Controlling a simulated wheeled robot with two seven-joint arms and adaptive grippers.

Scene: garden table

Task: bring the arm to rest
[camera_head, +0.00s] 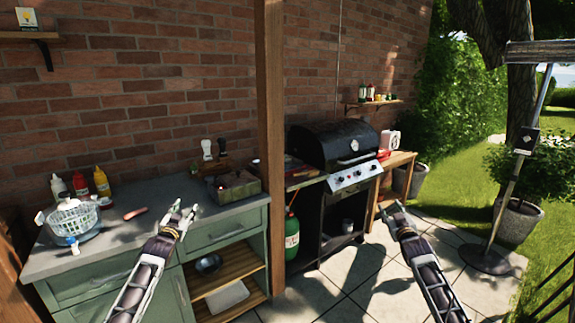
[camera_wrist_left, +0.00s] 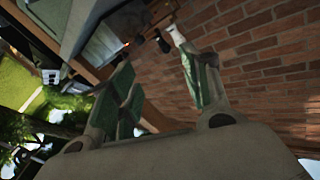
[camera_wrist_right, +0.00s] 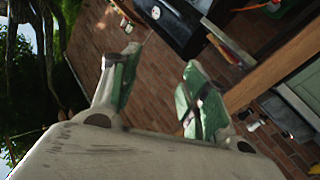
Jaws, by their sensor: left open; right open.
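My left gripper (camera_head: 183,212) is raised in front of the counter's right half. Its jaws are open and empty, and its two spread fingers show in the left wrist view (camera_wrist_left: 160,85). My right gripper (camera_head: 397,211) is raised over the paved floor, in front of and to the right of the grill. It is open, and the right wrist view (camera_wrist_right: 158,90) shows nothing between its fingers. Neither gripper appears to touch anything.
A patio heater (camera_head: 512,185) stands at right. The paving is largely open.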

